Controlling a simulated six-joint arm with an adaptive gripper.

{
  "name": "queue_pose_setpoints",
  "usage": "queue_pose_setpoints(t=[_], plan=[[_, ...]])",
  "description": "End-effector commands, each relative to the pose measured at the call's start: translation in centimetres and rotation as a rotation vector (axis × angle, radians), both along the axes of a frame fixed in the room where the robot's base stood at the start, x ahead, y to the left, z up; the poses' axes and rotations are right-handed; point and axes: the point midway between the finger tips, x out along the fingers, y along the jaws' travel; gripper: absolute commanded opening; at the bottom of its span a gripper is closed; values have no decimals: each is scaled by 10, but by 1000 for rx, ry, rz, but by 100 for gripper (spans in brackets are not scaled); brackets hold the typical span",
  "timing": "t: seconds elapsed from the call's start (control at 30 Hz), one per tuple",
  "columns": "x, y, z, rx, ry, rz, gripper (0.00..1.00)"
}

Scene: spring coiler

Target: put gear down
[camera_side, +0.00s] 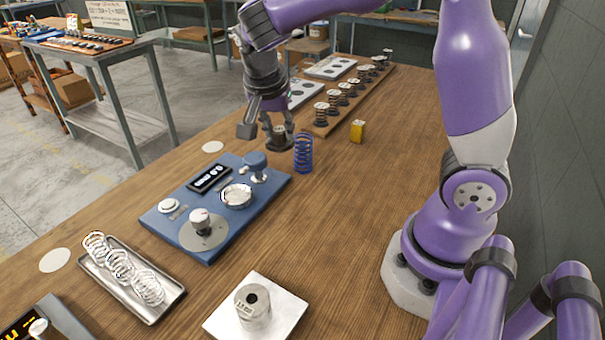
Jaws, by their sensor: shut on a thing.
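My gripper (268,128) points down over the wooden table, beyond the blue coiler board. It is shut on a small dark round piece with a pale top, which I take to be the gear (280,140). The gear is low at the fingertips, close to the table top. I cannot tell whether it touches the table. The fingers partly hide it.
A blue spring (303,154) stands upright just right of the gear. The blue board (160,222) with knobs and a display is nearer. A yellow block (357,131), a wooden rack (320,132) of dark pieces and a spring tray (166,311) stand around.

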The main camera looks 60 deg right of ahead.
Motion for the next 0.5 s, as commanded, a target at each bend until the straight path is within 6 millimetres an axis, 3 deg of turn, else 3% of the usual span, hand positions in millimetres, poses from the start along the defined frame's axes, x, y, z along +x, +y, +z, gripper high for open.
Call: queue_pose_setpoints(t=[0.1,0.2,0.33,0.5], plan=[[-48,10,3,0,0,-363,0],[-80,14,5,0,-2,-619,0],[-108,17,7,1,-2,-833,0],[-123,8,3,-3,-1,-940,0]])
